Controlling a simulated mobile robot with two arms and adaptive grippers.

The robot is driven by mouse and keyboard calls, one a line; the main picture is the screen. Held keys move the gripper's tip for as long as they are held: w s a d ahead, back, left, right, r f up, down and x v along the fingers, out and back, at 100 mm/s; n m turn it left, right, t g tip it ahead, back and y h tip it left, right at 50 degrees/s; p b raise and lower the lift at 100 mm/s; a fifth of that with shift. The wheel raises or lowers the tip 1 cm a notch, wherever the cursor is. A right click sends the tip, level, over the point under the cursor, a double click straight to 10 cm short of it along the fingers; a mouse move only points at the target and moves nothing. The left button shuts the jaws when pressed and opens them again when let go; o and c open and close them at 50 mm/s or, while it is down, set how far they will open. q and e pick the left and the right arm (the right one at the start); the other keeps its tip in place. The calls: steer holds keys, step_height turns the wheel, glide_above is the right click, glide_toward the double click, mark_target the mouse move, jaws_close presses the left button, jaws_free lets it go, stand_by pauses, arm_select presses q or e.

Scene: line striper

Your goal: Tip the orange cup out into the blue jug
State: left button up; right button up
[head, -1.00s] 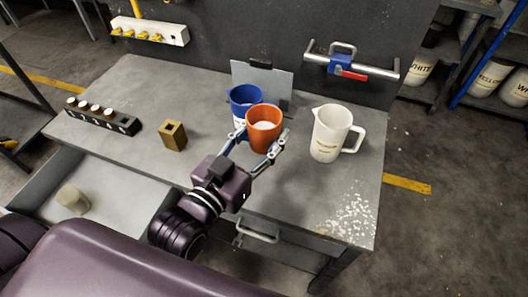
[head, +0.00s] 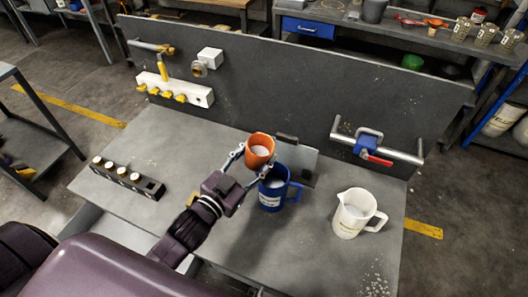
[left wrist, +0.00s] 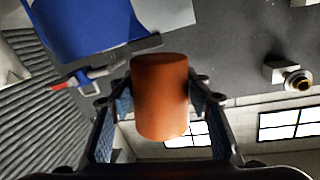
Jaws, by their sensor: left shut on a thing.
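The orange cup (head: 260,150) is held in my left gripper (head: 252,158), whose fingers are shut around its sides. White contents show inside the cup, which looks slightly tilted in the head view. The blue jug (head: 271,194) stands on the grey bench just below and to the right of the cup, its handle to the right. The cup is above the jug's rim and partly overlaps it in the picture. In the left wrist view the cup (left wrist: 160,95) fills the space between the fingers, and the blue jug (left wrist: 85,25) shows at the upper left. My right gripper is not in view.
A white jug (head: 353,213) stands on the bench to the right. A black rack with several white-topped pieces (head: 128,177) is at the left. A back panel (head: 290,85) carries a metal rail with a red lever (head: 376,158). The bench's middle left is clear.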

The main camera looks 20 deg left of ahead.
arm_select(q)
steer(key=shift+w+a, duration=0.1)
steer(key=shift+a, duration=0.05)
steer(key=shift+m+b, duration=0.6)
steer(key=shift+m, duration=0.1)
steer(key=shift+a, duration=0.1)
steer(key=shift+a+m+b, duration=0.2)
steer(key=shift+m+b, duration=0.45)
steer(key=shift+m, duration=0.15)
steer(key=shift+a+f+m+b, duration=0.15)
steer(key=shift+m+b, duration=0.25)
steer(key=shift+m, duration=0.2)
steer(key=shift+w+a+m+b, duration=0.1)
steer(key=shift+a+m+b, duration=0.05)
steer(key=shift+m+b, duration=1.3)
steer(key=shift+m, duration=0.55)
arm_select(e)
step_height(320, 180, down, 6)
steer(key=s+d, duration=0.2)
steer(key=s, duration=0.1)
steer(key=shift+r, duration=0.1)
arm_select(q)
steer(key=shift+m+p, duration=0.4)
steer(key=shift+p, duration=0.05)
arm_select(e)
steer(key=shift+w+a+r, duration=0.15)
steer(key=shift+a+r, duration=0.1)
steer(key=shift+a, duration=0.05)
